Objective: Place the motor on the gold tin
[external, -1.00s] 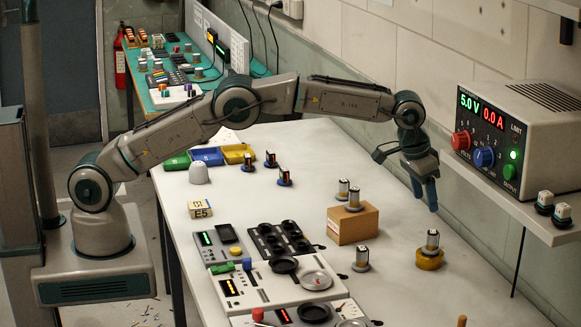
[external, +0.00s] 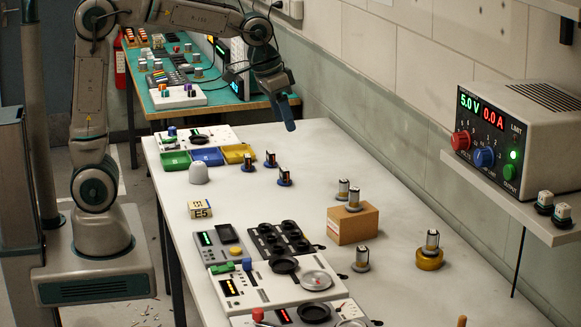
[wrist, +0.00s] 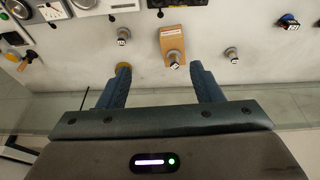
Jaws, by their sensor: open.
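The gold tin (external: 430,261) is a low, round, yellow tin on the right part of the bench. A silver and dark motor (external: 432,240) appears to stand upright on it. In the wrist view the tin (wrist: 123,66) is partly hidden by the left finger. Other similar motors stand at a wooden block (external: 350,228), one on its top (external: 354,199) and one at its back (external: 343,189). A further motor (external: 362,259) stands on the bench in front of the block. My gripper (external: 286,112) is open, empty and above the bench's far end, well away from the tin.
Several blue-based motors (external: 285,177) stand mid-bench. Control panels (external: 262,284) fill the near left. A power supply (external: 520,135) sits on the right shelf.

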